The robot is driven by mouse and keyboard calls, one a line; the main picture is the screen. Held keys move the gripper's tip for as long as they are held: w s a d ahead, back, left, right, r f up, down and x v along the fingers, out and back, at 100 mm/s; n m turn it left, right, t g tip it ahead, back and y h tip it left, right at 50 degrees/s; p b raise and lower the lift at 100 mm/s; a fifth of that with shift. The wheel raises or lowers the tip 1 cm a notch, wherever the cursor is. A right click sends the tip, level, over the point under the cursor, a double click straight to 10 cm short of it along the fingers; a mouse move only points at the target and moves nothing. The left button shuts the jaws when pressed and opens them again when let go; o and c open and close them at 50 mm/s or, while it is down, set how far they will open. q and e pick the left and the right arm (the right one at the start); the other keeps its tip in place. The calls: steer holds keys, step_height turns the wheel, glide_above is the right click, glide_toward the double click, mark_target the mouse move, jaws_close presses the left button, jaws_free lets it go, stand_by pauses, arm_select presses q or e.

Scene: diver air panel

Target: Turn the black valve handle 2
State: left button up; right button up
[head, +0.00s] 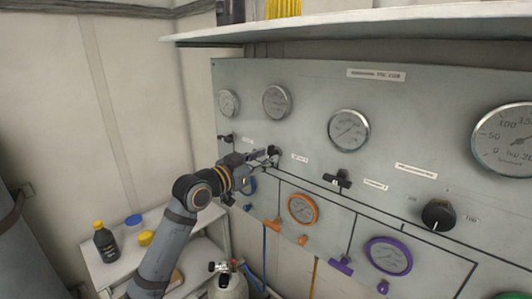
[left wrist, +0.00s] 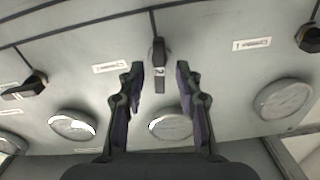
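A black valve handle (left wrist: 158,52) shows in the left wrist view, with its lever pointing down the picture. A small white mark on it may read 2. My left gripper (left wrist: 160,68) is open, with one finger on each side of this handle and a gap on both sides. In the head view my left gripper (head: 266,155) is at the grey panel, and the same handle (head: 274,151) is partly hidden by its fingers. My right gripper is in neither view.
Another black handle (head: 337,180) is to the right on the panel (head: 310,90), and one (head: 226,138) to the left. Gauges sit above and below. A shelf (head: 360,30) juts out over the panel. A side table (head: 110,268) with bottles stands at lower left.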

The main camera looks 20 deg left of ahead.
arm_select(q)
steer(key=shift+w+d, duration=0.25)
steer(key=shift+w, duration=0.2)
jaws_close()
